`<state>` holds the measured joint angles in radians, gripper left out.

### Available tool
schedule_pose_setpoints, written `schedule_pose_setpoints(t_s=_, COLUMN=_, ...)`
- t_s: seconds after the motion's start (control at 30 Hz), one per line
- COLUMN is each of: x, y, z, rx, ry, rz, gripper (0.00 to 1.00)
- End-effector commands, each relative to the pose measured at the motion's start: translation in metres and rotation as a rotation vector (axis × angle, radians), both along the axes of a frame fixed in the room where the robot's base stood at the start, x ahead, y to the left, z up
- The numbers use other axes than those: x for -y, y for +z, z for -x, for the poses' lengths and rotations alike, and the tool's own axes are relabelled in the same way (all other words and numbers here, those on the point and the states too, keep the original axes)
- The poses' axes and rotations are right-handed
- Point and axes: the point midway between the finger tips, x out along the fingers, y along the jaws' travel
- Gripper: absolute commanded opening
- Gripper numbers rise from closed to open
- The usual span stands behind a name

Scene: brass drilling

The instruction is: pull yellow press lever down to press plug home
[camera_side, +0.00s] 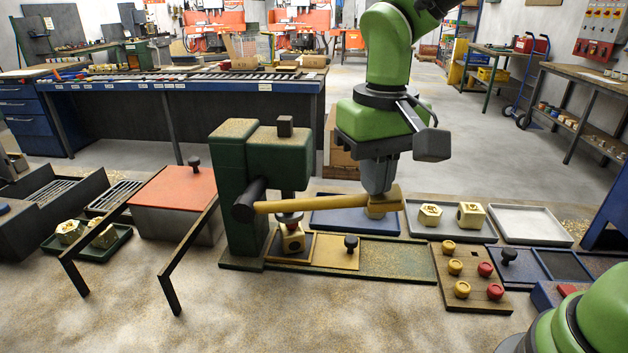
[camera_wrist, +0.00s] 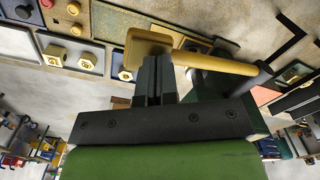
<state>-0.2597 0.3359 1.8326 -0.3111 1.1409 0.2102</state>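The yellow press lever (camera_side: 310,204) runs roughly level from the pivot of the green press (camera_side: 263,155) to a wider handle end on the right. My gripper (camera_side: 378,188) points down at that handle end; its fingers look closed together and touch or nearly touch the handle. In the wrist view my gripper (camera_wrist: 155,58) has its fingertips against the yellow handle (camera_wrist: 148,42), with nothing visible between them. Their exact contact is hidden.
A yellow plate with a black knob (camera_side: 350,245) lies right of the block. A board with red and yellow plugs (camera_side: 472,278) stands further right. A grey tray (camera_side: 448,233) holds two brass parts; a blue tray (camera_side: 335,226) lies behind the lever. An orange-topped box (camera_side: 173,187) stands left.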

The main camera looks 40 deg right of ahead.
Motion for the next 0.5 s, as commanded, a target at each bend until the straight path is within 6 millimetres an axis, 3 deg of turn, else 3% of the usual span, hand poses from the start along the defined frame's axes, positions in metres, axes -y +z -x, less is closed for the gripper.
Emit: schedule_pose_setpoints(t_s=0.5, x=0.0, y=-0.014, z=0.0, rx=-0.001, ry=-0.001, rz=0.0, gripper=0.0)
